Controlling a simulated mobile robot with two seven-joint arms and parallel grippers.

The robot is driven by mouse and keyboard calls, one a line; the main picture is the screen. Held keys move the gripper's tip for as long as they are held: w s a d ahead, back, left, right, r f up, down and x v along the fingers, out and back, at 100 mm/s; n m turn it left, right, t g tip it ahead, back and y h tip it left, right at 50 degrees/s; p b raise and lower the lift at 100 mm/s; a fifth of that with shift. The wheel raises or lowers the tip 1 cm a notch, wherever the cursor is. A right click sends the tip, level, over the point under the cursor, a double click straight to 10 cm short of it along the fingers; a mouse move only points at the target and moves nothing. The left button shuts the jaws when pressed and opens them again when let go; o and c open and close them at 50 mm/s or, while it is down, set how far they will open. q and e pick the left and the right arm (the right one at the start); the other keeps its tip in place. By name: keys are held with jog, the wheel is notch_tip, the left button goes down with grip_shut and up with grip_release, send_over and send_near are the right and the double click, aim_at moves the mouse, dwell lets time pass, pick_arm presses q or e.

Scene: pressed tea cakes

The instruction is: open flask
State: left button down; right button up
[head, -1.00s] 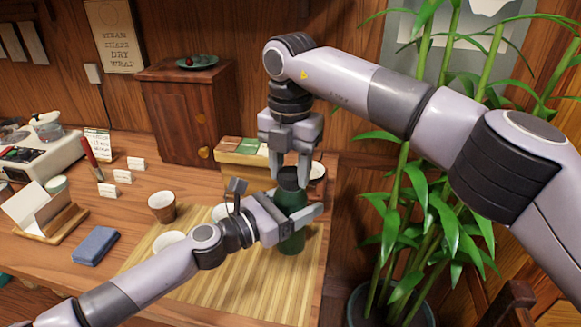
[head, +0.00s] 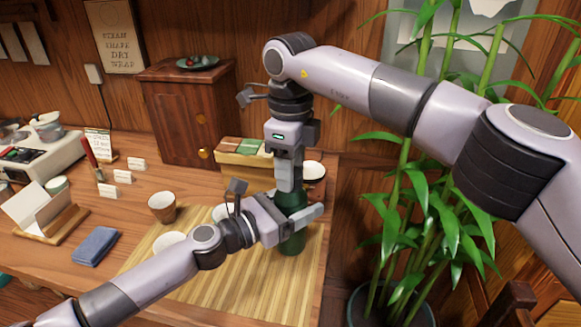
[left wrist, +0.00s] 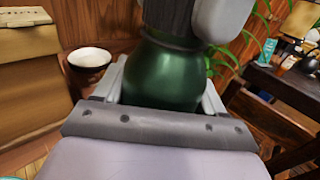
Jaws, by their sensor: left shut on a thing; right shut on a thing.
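The dark green flask (head: 292,243) stands upright on the bamboo mat near the table's right end. My left gripper (head: 297,214) is shut around its body from the left. My right gripper (head: 289,184) points straight down from above and is shut on the flask's dark cap, which its fingers mostly hide in the head view. In the left wrist view the green flask body (left wrist: 160,76) fills the space between the left fingers. The ribbed dark cap (left wrist: 168,20) is above it, with a right finger (left wrist: 222,18) beside it. The cap appears seated on the flask.
The bamboo mat (head: 245,290) also holds cups and a white bowl (head: 170,243). A brown cup (head: 162,207) and a blue cloth (head: 95,246) lie to the left. A wooden cabinet (head: 180,120) stands behind. A potted bamboo plant (head: 400,230) is close on the right.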

jog(key=n, duration=0.9)
jog(key=shift+n, duration=0.3)
jog(key=n, duration=0.4)
jog(key=shift+n, duration=0.4)
jog(key=n, duration=0.5)
jog(key=shift+r+n, duration=0.1)
jog(key=shift+n, duration=0.3)
jog(key=shift+r, duration=0.1)
jog(key=shift+r, duration=1)
